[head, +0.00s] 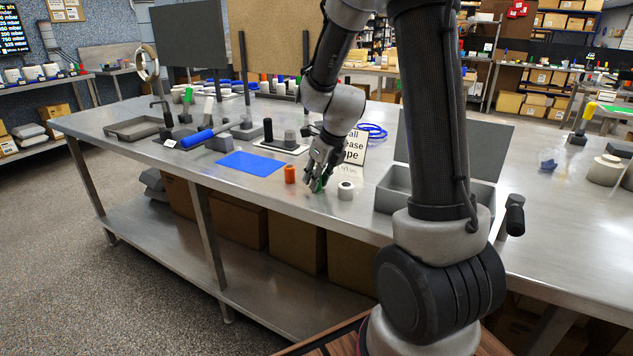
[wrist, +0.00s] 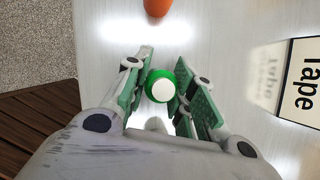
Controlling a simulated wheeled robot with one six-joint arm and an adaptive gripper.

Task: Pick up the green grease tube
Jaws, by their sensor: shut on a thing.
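The green grease tube (wrist: 159,87) shows in the wrist view as a green body with a round white end facing the camera. My gripper (wrist: 160,88) has its two green-padded fingers on either side of it and is shut on it. In the head view my gripper (head: 318,184) is low at the front edge of the metal table. A bit of the green tube (head: 317,186) shows between the fingers there; most of it is hidden. I cannot tell whether the tube touches the table.
An orange cylinder (head: 290,174) stands just left of my gripper, and a white roll (head: 345,190) just right. A lettered sign (head: 355,146) stands behind. A blue mat (head: 250,163) lies to the left. A grey tray (head: 395,192) is to the right.

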